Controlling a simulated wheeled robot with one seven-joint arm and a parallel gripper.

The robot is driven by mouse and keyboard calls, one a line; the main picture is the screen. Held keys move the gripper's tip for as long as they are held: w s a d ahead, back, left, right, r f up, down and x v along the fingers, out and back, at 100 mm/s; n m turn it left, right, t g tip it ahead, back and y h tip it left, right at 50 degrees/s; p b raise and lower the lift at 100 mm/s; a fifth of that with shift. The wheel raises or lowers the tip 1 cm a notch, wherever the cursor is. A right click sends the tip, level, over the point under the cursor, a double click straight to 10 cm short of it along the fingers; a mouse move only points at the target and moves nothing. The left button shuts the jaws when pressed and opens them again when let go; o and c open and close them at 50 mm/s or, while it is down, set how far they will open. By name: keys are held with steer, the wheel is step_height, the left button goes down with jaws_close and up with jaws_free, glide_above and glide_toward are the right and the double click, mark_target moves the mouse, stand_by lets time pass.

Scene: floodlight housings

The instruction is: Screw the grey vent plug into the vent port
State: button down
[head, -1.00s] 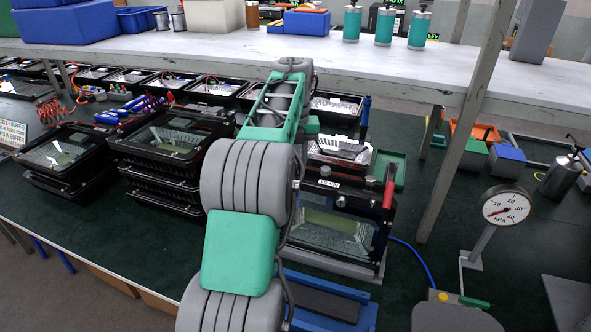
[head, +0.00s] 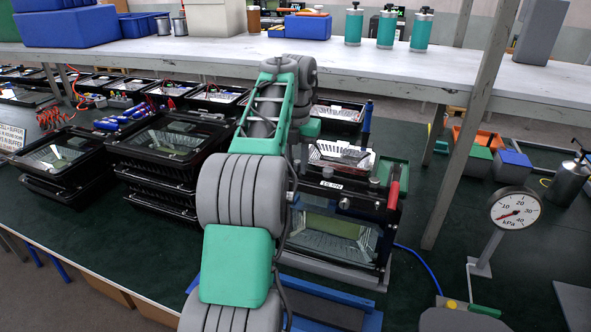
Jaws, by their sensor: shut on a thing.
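The floodlight housing (head: 335,236) stands behind and to the right of my arm, a black frame with a clear glass front, a small label and a red handle on its right. Small round metal fittings show on its upper front. I cannot tell which of them, if any, is the vent port. My arm rises from the bottom of the head view and bends over at the top, and its wrist turns down behind my own links. My gripper's fingers are hidden there, left of the housing. I cannot make out the grey vent plug.
A stack of black housings (head: 165,150) stands left of my arm, with another stack (head: 58,160) further left. A dial gauge (head: 516,208) stands at the right. A blue hose (head: 418,265) lies on the dark green mat.

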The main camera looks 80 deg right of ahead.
mark_target(297, 162)
steer(key=f+m, duration=0.1)
steer(key=d+f+m+p, duration=0.1)
steer(key=m, duration=0.1)
steer(key=shift+w+f+y, duration=0.1)
steer(key=shift+y, duration=0.2)
steer(key=m, duration=0.2)
steer(key=shift+a+r+m+p, duration=0.3)
steer(key=shift+m+p, duration=0.1)
steer(key=shift+d+m+p, duration=0.1)
steer(key=shift+m+p, duration=0.2)
steer(key=shift+m, duration=0.6)
steer(key=shift+r, duration=0.1)
steer(key=c, duration=1)
jaws_free()
steer(key=shift+r, duration=0.1)
step_height(297, 162, up, 7)
steer(key=p, duration=0.7)
steer(key=shift+r+p, duration=0.15)
steer(key=shift+p, duration=0.25)
